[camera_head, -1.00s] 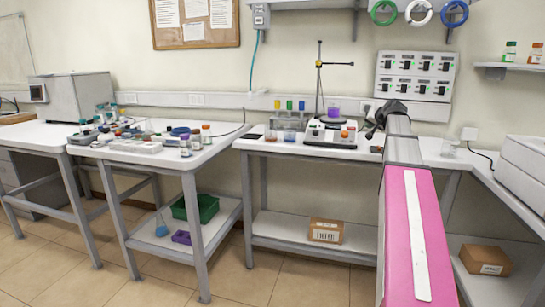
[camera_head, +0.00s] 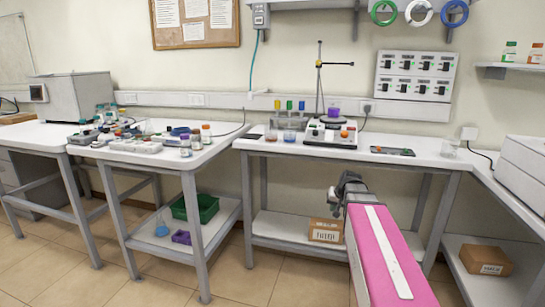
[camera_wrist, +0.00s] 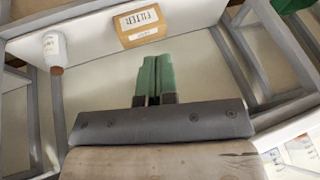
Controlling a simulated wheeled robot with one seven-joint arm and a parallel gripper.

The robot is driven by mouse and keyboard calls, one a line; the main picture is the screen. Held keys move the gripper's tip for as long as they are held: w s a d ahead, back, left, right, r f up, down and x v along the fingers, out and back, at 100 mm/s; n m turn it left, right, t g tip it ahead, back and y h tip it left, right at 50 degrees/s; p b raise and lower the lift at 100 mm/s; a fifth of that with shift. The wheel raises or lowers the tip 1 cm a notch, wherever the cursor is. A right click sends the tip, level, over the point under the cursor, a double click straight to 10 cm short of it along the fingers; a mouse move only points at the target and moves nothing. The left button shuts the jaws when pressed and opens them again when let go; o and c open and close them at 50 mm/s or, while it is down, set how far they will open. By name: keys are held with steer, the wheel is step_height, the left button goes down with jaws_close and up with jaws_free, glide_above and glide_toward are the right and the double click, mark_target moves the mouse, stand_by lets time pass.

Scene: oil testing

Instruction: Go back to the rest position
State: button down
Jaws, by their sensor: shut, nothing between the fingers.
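My gripper (camera_head: 346,187) is below the height of the middle table's top, in front of the table's open lower space in the head view. In the wrist view its two green fingers (camera_wrist: 152,76) are pressed together with nothing between them. My pink and white arm reaches in from the bottom right of the head view. No object is held.
A cardboard box (camera_head: 326,230) sits on the lower shelf near my gripper; it shows labelled in the wrist view (camera_wrist: 141,25). The hotplate stirrer (camera_head: 330,134) stands on the middle table (camera_head: 262,148). A green crate (camera_head: 195,208) is under the left table.

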steer(key=s+a+f+n+g+h, duration=0.1)
steer(key=s+a+f+g, duration=0.1)
steer(key=s+f, duration=0.5)
steer(key=s+a+f+g+h, duration=0.1)
steer(key=s+a+f+g, duration=0.2)
steer(key=s+a+f, duration=0.2)
steer(key=s+f, duration=0.3)
steer(key=s, duration=0.4)
steer(key=shift+f+n, duration=0.15)
steer(key=shift+n, duration=0.25)
